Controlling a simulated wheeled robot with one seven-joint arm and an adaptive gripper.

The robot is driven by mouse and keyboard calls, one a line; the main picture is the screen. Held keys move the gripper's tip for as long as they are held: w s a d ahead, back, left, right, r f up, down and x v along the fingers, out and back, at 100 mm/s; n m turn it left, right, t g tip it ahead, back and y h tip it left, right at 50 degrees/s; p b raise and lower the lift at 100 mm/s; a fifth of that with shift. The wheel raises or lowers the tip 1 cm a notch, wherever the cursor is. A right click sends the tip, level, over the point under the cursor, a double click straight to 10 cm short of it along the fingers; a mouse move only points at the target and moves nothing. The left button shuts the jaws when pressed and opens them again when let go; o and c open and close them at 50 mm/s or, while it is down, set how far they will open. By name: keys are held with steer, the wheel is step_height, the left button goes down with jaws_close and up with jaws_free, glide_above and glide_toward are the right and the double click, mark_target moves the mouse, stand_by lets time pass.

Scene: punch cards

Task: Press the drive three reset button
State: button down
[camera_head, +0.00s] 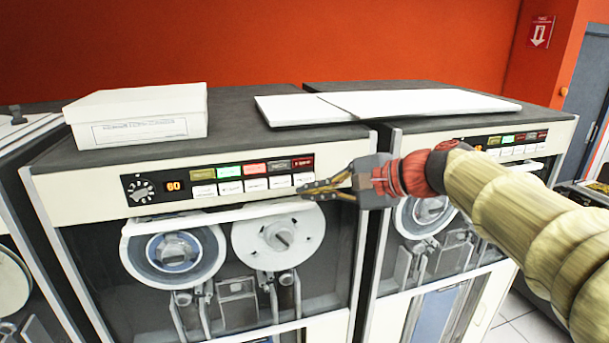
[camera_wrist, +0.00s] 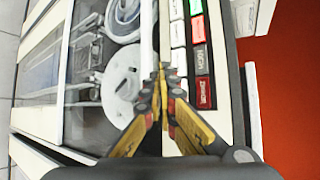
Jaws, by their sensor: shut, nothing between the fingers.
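The middle tape drive has a black control panel (camera_head: 220,178) with a dial and an orange display that seems to read 60. The panel has an upper row of coloured buttons, ending in a dark red button (camera_head: 303,163), and a lower row of white buttons (camera_head: 255,184). My gripper (camera_head: 303,191) is shut and empty, its tips at the lower right end of the white row. In the wrist view my gripper (camera_wrist: 166,75) is close beside the white buttons (camera_wrist: 179,62); contact cannot be told. Button labels are too small to read surely, so the reset button cannot be told apart.
A white box (camera_head: 140,115) and flat white sheets (camera_head: 390,104) lie on the drive tops. Tape reels (camera_head: 175,255) sit below the panel. A red wall (camera_head: 250,40) stands behind.

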steer(key=shift+w+a, duration=0.2)
steer(key=shift+w, duration=0.4)
steer(key=shift+w+a, duration=0.15)
steer(key=shift+w, duration=0.45)
steer(key=shift+w+a, duration=0.1)
steer(key=shift+w, duration=0.15)
stand_by(0.5)
steer(key=shift+w, duration=0.2)
steer(key=shift+w+a, duration=0.15)
steer(key=shift+w, duration=0.35)
stand_by(0.8)
steer(key=shift+s, duration=0.15)
stand_by(0.3)
steer(key=shift+s+d+b, duration=0.25)
steer(key=shift+s+b, duration=0.05)
steer(key=shift+s, duration=0.45)
steer(key=s+b, duration=0.1)
steer(key=s, duration=0.1)
steer(key=s+d+b, duration=0.1)
steer(key=s, duration=0.2)
steer(key=shift+d, duration=0.2)
